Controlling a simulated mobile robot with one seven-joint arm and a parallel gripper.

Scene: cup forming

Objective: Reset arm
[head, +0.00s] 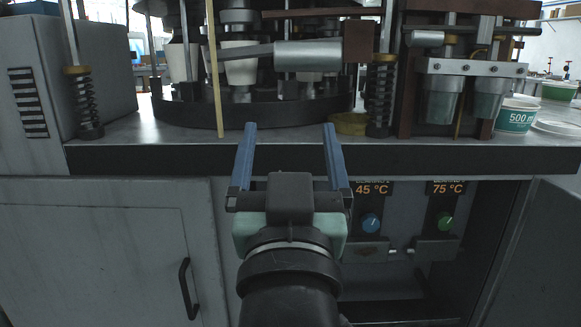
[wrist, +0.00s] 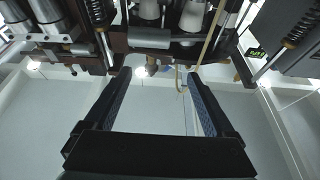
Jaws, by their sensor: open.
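My gripper (head: 289,130) is in the middle of the head view, with its two blue fingers spread apart and nothing between them. It is in front of the dark front edge of the machine's top (head: 400,157). In the wrist view my gripper (wrist: 159,80) also shows open and empty, with the machine's underside parts above it and a pale wall and ceiling behind.
The cup-forming machine has a round dark turntable (head: 255,108) and a horizontal cylinder (head: 308,55). Springs on rods stand at both sides. Teal-banded cups (head: 516,116) sit at the right.

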